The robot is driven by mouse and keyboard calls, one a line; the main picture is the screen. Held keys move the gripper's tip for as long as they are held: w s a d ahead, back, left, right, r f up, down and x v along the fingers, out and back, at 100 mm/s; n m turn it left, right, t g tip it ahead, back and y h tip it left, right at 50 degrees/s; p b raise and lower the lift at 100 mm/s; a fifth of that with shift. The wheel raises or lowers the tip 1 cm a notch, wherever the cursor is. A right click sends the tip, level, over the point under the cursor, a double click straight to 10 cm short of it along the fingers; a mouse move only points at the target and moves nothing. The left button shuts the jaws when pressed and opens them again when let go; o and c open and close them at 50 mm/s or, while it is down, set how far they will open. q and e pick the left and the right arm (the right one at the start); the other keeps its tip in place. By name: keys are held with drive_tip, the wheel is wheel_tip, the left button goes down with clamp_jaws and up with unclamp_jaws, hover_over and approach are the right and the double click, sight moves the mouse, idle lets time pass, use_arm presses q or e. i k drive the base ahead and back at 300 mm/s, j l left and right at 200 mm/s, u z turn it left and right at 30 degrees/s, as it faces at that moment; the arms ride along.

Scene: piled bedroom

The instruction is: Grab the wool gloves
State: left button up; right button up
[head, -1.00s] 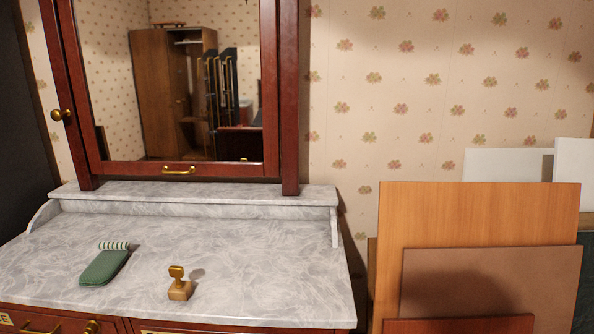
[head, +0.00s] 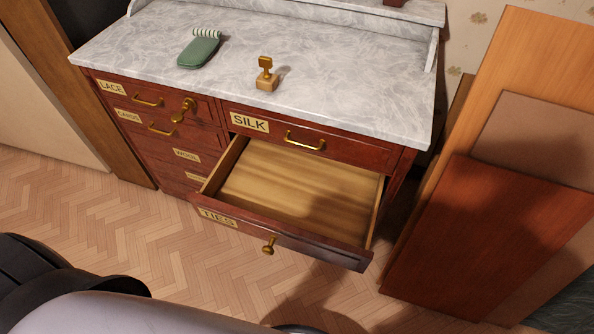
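A flat green piece (head: 200,51) with a white-striped, ribbed end lies on the marble top (head: 340,60) of the dresser. It may be the wool gloves, folded, but I cannot tell for sure. In the dresser front, a drawer labelled TIES (head: 232,222) stands pulled out, and its visible floor (head: 300,185) is bare. A small label (head: 187,156) on a shut drawer at the left seems to read WOOL, but it is blurred. Neither of my grippers is in view.
A brass-and-wood stamp (head: 266,76) stands on the top beside the green piece. Drawers labelled LACE (head: 111,88) and SILK (head: 249,122) are shut. Wooden boards (head: 490,240) lean at the right. Herringbone floor (head: 130,240) is clear at the left front.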

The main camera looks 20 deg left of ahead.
sight(196, 54)
drive_tip(key=j, duration=0.45)
drive_tip(key=i+j+u, duration=0.15)
drive_tip(key=j, duration=0.75)
drive_tip(key=i+j+u, duration=0.1)
drive_tip(key=j, duration=0.35)
drive_tip(key=i+j, duration=0.1)
drive_tip(key=j, duration=0.35)
drive_tip(key=i+j+u, duration=0.15)
drive_tip(key=j, duration=0.7)
